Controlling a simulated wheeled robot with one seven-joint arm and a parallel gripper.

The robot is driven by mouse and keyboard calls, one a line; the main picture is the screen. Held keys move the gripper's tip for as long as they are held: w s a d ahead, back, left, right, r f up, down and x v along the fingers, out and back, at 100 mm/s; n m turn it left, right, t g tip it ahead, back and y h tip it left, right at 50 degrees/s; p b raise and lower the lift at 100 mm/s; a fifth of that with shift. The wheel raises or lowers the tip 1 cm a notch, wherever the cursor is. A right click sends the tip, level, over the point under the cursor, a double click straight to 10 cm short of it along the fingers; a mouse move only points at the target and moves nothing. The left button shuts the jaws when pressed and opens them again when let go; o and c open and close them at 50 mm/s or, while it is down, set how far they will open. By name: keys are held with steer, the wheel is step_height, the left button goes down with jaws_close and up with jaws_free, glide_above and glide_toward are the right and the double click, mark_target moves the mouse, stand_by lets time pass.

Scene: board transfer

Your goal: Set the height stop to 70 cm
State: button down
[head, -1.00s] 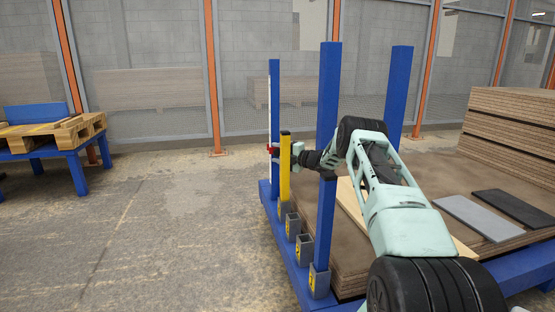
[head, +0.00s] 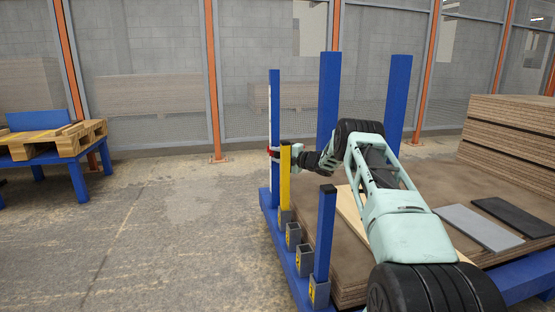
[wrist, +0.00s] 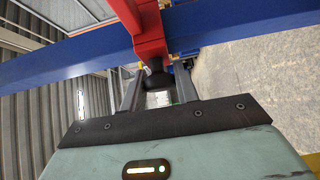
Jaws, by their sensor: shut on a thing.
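The red height stop (head: 273,153) sits on a tall blue post (head: 275,110) at the far left corner of the blue-framed cart. A pale scale strip (head: 270,115) runs along this post; its marks are too small to read. My gripper (head: 293,155) is at the stop's right side, partly behind a yellow post. In the wrist view, the red stop (wrist: 148,40) is around the blue post (wrist: 70,55). Its black knob (wrist: 157,77) is between my gripper's fingers (wrist: 155,95), which are shut on it.
The yellow post (head: 285,178) and a shorter blue post (head: 325,235) stand close to my arm. Empty grey sockets (head: 293,234) line the cart's left edge. Two taller blue posts (head: 397,100) stand behind. Brown boards (head: 510,135) are stacked at right.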

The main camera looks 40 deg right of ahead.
mark_target(278, 100)
step_height(278, 100, up, 22)
steer(key=p, duration=1.1)
steer(key=shift+f, duration=0.1)
steer(key=c, duration=1.1)
jaws_free()
steer(key=p+v, duration=0.4)
steer(key=v, duration=1.3)
steer(key=shift+s+d+p, duration=0.15)
steer(key=shift+s+p, duration=0.05)
steer(key=shift+p, duration=0.2)
